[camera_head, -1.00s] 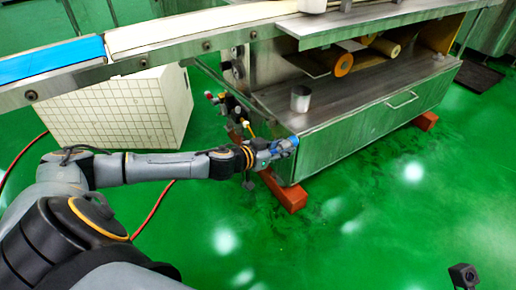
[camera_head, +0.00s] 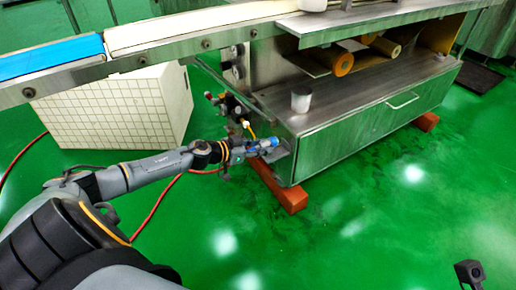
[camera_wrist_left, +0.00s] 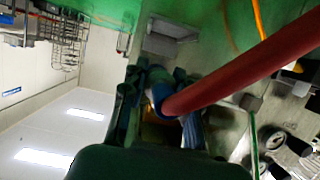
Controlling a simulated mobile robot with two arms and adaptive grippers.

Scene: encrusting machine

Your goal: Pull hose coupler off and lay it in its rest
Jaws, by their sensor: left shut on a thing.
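My left gripper (camera_head: 252,147) is shut on the hose coupler (camera_head: 270,142), whose blue part shows at the fingertips beside the lower left corner of the machine. In the left wrist view the blue coupler (camera_wrist_left: 158,92) sits between the dark fingers of the left gripper (camera_wrist_left: 160,112), with the thick red hose (camera_wrist_left: 240,70) running from it to the upper right. In the head view the red hose (camera_head: 160,197) loops from the gripper down to the left. I cannot clearly make out the coupler's rest.
The steel machine cabinet (camera_head: 365,120) stands to the right of the gripper, on orange feet (camera_head: 290,195). Small valves and fittings (camera_head: 228,103) are just behind it. A metal cup (camera_head: 301,100) stands on the machine's ledge. A white tiled box (camera_head: 110,110) is behind the arm. Green floor in front is clear.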

